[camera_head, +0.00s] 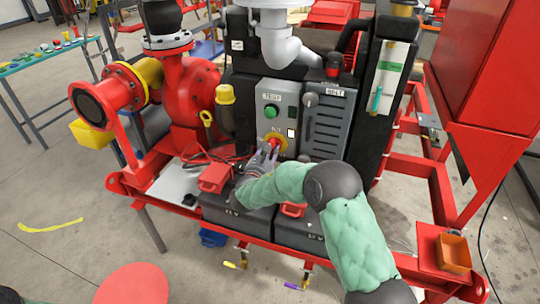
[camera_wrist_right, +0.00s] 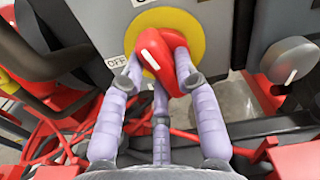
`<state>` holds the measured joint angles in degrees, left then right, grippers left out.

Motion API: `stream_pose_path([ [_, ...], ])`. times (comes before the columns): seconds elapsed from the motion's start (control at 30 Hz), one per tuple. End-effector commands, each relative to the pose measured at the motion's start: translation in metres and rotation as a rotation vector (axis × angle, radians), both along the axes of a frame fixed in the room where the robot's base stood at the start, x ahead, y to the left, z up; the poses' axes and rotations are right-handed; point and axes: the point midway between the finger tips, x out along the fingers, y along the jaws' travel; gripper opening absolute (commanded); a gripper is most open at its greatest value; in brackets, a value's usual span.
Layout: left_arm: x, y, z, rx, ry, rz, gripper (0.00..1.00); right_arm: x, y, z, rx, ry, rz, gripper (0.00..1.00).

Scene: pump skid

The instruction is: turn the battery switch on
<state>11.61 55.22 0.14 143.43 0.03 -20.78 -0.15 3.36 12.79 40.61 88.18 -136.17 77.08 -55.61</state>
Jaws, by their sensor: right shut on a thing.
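The battery switch is a red knob (camera_head: 275,142) on a yellow round plate on the front of the grey control panel. It shows close up in the right wrist view as a red knob (camera_wrist_right: 152,50) with a white mark, in front of the yellow plate (camera_wrist_right: 196,32). An OFF label (camera_wrist_right: 116,62) is beside the plate on the left. My right gripper (camera_head: 268,151) is at the knob. In the right wrist view its pale fingers (camera_wrist_right: 160,68) are closed around the knob, hiding part of it. My left gripper is not in view.
Black batteries (camera_head: 236,214) with red clamps and cables lie below. A red pump (camera_head: 190,95) stands left. A small orange bin (camera_head: 454,252) is at the right.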

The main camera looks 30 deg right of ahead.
Motion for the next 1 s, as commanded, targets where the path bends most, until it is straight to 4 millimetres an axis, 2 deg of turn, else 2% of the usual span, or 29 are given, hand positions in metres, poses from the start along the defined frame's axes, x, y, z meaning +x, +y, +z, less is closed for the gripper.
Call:
stream_pose_path([
  [0.43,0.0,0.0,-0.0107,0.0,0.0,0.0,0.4,-0.0003,0.0013,-0.0016,0.162,-0.184,0.001,0.0],
  [1.0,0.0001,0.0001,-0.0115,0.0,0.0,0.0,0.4,-0.0004,0.0014,-0.0016,0.193,-0.216,0.001,0.0],
])
